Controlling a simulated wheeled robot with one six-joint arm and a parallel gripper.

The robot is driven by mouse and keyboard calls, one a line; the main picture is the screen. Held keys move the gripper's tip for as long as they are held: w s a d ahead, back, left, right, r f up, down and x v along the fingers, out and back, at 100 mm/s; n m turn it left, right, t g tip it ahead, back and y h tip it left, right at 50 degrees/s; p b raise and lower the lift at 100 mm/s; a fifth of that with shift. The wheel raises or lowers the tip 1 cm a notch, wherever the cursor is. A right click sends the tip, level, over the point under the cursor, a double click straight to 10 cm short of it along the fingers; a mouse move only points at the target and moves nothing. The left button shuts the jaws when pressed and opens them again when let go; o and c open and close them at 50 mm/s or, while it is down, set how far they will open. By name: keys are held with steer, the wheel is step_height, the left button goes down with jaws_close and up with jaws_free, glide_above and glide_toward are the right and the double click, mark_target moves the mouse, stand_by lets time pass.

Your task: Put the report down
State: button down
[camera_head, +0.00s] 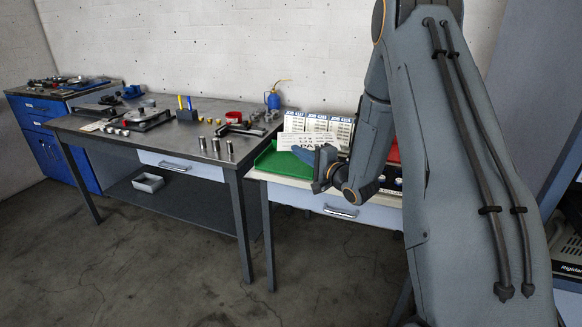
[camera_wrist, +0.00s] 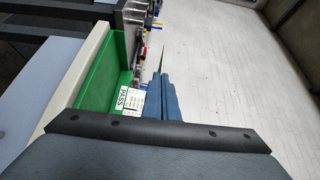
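The report (camera_head: 300,140) is a white printed sheet above the green tray in the head view. In the wrist view my gripper (camera_wrist: 160,92) looks shut on the report's edge, and the fingers hide part of the sheet. The green tray (camera_head: 268,160) lies on the light table; its green floor (camera_wrist: 95,88) shows left of the report.
Several job cards (camera_head: 318,122) stand behind the tray. A dark workbench (camera_head: 200,135) to the left carries a rotor rig, metal cylinders, a pen holder (camera_head: 187,114), a red bowl (camera_head: 233,117) and a blue oil can (camera_head: 272,100). A red bin edge (camera_head: 393,153) shows behind my arm.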

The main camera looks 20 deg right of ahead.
steer(key=f, duration=0.4)
steer(key=f+p, duration=0.1)
steer(key=f, duration=0.4)
steer(key=shift+w+d+f, duration=0.1)
steer(key=shift+d+f, duration=0.1)
steer(key=shift+f, duration=0.1)
steer(key=shift+f, duration=0.15)
steer(key=shift+f, duration=0.35)
steer(key=c, duration=2.1)
jaws_free()
steer(key=shift+r, duration=0.1)
